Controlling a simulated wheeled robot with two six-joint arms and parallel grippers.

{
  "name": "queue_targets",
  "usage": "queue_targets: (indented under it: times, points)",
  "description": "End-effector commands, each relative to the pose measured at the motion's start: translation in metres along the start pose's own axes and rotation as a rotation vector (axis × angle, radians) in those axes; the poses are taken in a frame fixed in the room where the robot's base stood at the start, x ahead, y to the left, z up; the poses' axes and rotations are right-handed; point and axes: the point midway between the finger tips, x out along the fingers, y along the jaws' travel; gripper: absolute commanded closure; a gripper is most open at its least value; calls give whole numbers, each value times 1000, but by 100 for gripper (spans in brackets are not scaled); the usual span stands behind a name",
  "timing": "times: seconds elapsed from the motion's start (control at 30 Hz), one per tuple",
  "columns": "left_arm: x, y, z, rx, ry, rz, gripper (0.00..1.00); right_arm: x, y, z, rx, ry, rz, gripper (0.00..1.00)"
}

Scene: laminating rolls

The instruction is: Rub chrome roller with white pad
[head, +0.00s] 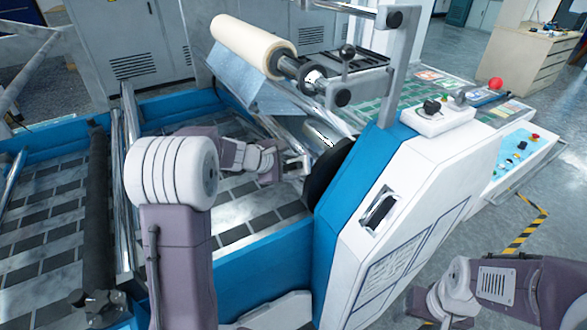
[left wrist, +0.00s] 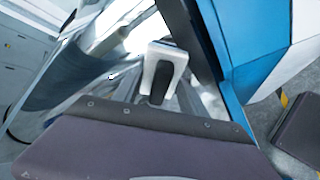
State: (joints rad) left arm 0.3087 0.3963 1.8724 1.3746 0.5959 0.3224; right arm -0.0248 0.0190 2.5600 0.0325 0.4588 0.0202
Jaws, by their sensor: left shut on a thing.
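The chrome roller (head: 320,134) lies inside the machine, beside the blue and white side housing. In the left wrist view the shiny roller (left wrist: 118,48) runs diagonally across the upper left, with bright reflections. My left gripper (head: 297,168) reaches in over the machine bed, close below the roller. It is shut on a small white pad (left wrist: 164,51), which shows in the left wrist view with a dark part at its middle. The pad appears at or very near the roller's surface; I cannot tell whether they touch. My right arm shows at the lower right, its gripper out of view.
A cream film roll (head: 248,42) sits on a shaft above. The white and blue side housing (head: 410,200) stands close on the right of my left gripper. A dark bar (head: 99,210) crosses the bed at left. A control panel (head: 520,155) lies farther right.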

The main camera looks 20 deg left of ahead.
Motion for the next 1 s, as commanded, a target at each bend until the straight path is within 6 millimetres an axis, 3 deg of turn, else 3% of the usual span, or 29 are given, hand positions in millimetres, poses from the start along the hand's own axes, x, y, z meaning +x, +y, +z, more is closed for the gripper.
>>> queue_targets:
  times: [1.0]
  points:
    - [11,44,-40,0,2,1,91,-26,0,-3,0,0,0,29]
